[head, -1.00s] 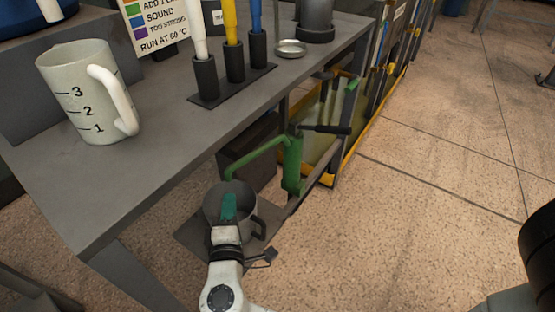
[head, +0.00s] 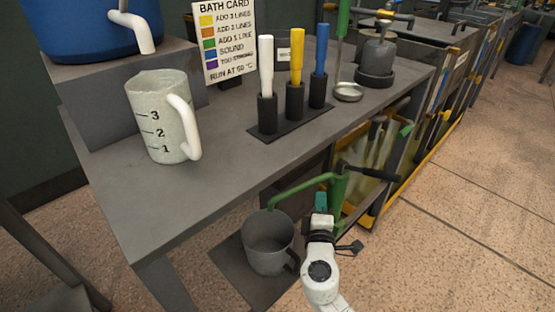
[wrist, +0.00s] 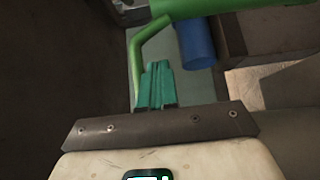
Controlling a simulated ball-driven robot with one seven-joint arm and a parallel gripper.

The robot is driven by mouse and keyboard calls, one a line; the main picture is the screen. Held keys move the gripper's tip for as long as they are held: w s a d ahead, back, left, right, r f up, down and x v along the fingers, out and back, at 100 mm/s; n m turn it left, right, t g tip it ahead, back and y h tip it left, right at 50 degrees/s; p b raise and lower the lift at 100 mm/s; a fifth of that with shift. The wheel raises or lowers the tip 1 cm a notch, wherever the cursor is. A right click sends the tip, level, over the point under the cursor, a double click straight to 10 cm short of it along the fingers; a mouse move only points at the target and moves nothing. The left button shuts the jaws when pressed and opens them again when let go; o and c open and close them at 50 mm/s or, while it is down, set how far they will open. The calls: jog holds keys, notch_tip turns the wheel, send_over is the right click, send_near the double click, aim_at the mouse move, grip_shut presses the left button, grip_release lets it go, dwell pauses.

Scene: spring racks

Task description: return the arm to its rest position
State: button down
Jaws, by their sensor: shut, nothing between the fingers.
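My gripper (head: 321,202) is at the end of my white arm, low in front of the bench, just right of a grey metal pot. In the wrist view its green fingers (wrist: 156,86) are together with nothing between them. A green pump with a curved spout (head: 300,187) stands behind my gripper, and its green pipe also shows in the wrist view (wrist: 137,55). I cannot tell whether the fingers touch the pump. The grey pot (head: 268,243) stands upright on a dark plate below the spout, apart from my gripper.
The grey bench (head: 215,160) carries a marked jug (head: 158,115), a rack (head: 290,122) with white, yellow and blue handled tools, a small dish (head: 348,92) and a bath card (head: 225,40). Yellow-edged tanks (head: 395,170) stand behind the pump. The floor (head: 450,240) at right is open.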

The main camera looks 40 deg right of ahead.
jog(key=s+f+m+g+y, duration=0.2)
jog(key=s+f+m+g, duration=0.2)
jog(key=s, duration=0.2)
jog(key=s+f+m+g+y, duration=0.3)
jog(key=s+m, duration=0.2)
jog(key=s, duration=0.2)
jog(key=s+a+f+g+y, duration=0.2)
jog(key=s+a+y, duration=0.25)
jog(key=a, duration=0.45)
jog(key=s+a+f+g+y, duration=0.1)
jog(key=s+a+f+y, duration=0.3)
jog(key=a, duration=0.4)
notch_tip(320, 180, up, 26)
jog(key=p, duration=2.5)
jog(key=shift+w+r+n, duration=0.15)
jog(key=shift+w+n, duration=0.1)
jog(key=shift+n, duration=0.15)
jog(key=shift+d, duration=0.15)
